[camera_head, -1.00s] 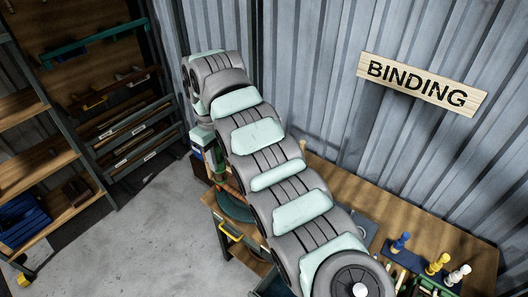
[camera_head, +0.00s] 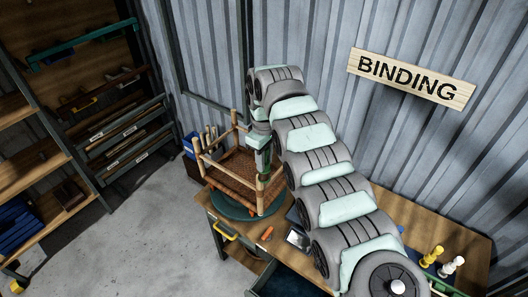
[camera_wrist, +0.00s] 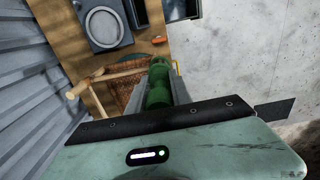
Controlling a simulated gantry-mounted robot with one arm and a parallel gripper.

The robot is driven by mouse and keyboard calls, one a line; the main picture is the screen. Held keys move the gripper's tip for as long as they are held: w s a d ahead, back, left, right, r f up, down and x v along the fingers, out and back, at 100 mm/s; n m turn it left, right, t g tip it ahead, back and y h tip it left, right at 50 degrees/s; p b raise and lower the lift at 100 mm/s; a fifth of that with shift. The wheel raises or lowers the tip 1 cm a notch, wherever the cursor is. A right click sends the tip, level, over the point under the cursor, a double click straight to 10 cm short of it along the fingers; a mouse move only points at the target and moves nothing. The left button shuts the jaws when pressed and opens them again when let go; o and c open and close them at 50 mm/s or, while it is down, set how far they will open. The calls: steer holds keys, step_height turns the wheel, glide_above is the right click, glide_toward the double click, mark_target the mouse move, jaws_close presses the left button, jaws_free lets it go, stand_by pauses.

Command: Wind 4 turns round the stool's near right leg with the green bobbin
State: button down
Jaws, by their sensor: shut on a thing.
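The stool (camera_head: 228,172) stands on a round green turntable (camera_head: 232,209) on the bench, its light rattan posts rising round a brown woven panel. My gripper (camera_head: 263,171) is at the stool's right side, and my arm hides part of that side. In the wrist view my gripper (camera_wrist: 160,88) is shut on the green bobbin (camera_wrist: 158,97), which sits between the fingers. The woven panel (camera_wrist: 115,97) and a pale rattan pole (camera_wrist: 118,74) show just left of the bobbin there. I cannot tell whether the bobbin touches the leg, and no wound turns can be made out.
Yellow (camera_head: 432,256) and white (camera_head: 451,267) bobbins stand at the bench's right. An orange object (camera_head: 267,233) lies in front of the turntable. A blue bin (camera_head: 190,144) with sticks stands behind left. Shelves are at the left; the corrugated wall (camera_head: 320,50) is behind.

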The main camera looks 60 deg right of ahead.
mark_target(264, 182)
steer(key=shift+f+b, duration=1.4)
steer(key=shift+f, duration=4.05)
steer(key=shift+r+p, duration=0.1)
steer(key=shift+p, duration=0.2)
